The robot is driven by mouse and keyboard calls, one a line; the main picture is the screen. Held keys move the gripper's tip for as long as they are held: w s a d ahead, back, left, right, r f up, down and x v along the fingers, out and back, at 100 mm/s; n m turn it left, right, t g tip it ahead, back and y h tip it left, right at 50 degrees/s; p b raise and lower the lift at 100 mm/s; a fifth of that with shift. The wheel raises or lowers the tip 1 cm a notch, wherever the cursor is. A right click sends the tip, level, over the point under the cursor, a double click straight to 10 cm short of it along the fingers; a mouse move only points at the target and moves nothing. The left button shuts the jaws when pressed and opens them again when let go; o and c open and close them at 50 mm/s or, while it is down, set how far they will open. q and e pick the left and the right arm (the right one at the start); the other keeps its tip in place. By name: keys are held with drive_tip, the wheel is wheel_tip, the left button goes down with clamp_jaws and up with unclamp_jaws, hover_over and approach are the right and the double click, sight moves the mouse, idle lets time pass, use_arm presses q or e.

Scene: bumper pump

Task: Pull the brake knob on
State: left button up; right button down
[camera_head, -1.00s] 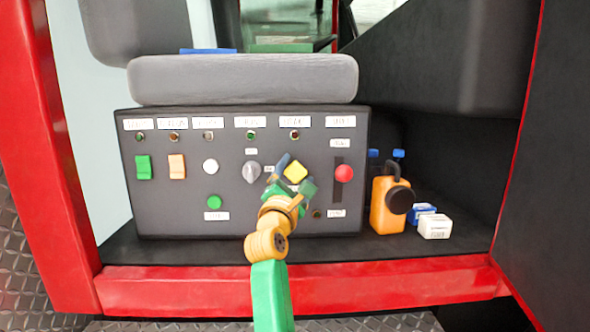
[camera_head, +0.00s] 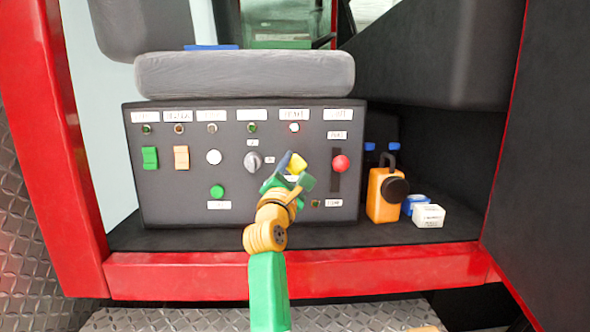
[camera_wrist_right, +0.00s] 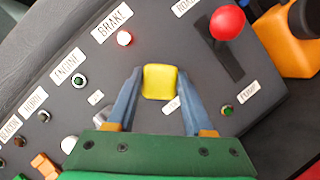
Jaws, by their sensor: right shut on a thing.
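The yellow brake knob (camera_head: 298,162) is on the dark control panel (camera_head: 180,212), below the BRAKE label (camera_head: 294,115). My right gripper (camera_head: 293,165) is shut on the knob, its blue-grey fingers on either side. In the right wrist view the knob (camera_wrist_right: 159,82) sits between the two fingertips, its square yellow face toward the camera. The brake lamp (camera_wrist_right: 124,38) above it glows red; it also shows in the head view (camera_head: 294,127). How far the knob stands out from the panel is hard to tell. My left gripper is not in view.
A red-knobbed lever (camera_head: 341,163) in a slot is right of the brake knob. A grey rotary switch (camera_head: 253,161) is to its left. Green, orange and white controls are farther left. An orange jug (camera_head: 383,196) and small boxes (camera_head: 428,215) stand right of the panel.

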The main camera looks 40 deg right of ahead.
drive_tip(key=shift+c, duration=1.4)
unclamp_jaws()
drive_tip(key=shift+w+d, duration=0.15)
drive_tip(key=shift+a+f, duration=0.2)
drive_tip(key=b+v, duration=0.4)
drive_tip(key=v, duration=0.2)
drive_tip(key=shift+s+a, duration=0.3)
drive_tip(key=shift+d, duration=0.15)
